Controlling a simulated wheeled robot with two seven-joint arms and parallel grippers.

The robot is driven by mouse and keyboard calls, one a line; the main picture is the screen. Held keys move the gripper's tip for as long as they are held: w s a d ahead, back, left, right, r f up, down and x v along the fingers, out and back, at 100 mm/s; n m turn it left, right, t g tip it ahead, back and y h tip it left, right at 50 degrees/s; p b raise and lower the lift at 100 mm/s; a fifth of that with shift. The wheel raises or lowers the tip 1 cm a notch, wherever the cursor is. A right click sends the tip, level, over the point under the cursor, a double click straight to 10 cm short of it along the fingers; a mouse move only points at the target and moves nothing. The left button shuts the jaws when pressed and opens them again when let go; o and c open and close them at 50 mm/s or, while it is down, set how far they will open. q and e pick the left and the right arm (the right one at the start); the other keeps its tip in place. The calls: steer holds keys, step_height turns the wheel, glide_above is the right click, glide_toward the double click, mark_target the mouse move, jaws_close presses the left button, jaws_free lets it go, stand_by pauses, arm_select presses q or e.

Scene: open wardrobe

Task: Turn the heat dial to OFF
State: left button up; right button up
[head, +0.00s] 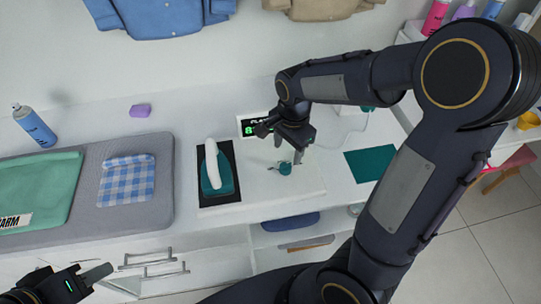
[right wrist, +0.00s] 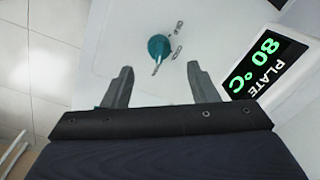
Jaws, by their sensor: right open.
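The heat dial is a small round teal knob (head: 286,169) on a white panel (head: 310,188), to the right of the iron. It also shows in the right wrist view (right wrist: 159,45), with a thin pale pointer sticking out toward the gripper and small metallic marks beside it. My right gripper (head: 285,160) is open above the dial. In the right wrist view its fingertips (right wrist: 160,68) stand apart on either side of the dial's line, with the dial beyond them and not gripped. A display (right wrist: 268,64) reads PLATE 80 °C in green. My left gripper (head: 92,280) is low at the left, partly cut off.
A teal iron (head: 218,172) rests on a dark pad left of the dial. A grey ironing mat (head: 110,215) holds a checked cloth (head: 127,180) and a green cloth (head: 40,188). A blue spray can (head: 35,126) stands far left. A teal square (head: 369,163) lies right.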

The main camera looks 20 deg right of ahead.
mark_target(286, 164)
step_height(286, 164, down, 8)
steer(key=shift+w+r, duration=0.15)
steer(key=shift+r, duration=0.1)
steer(key=c, duration=1)
steer(key=shift+o, duration=0.2)
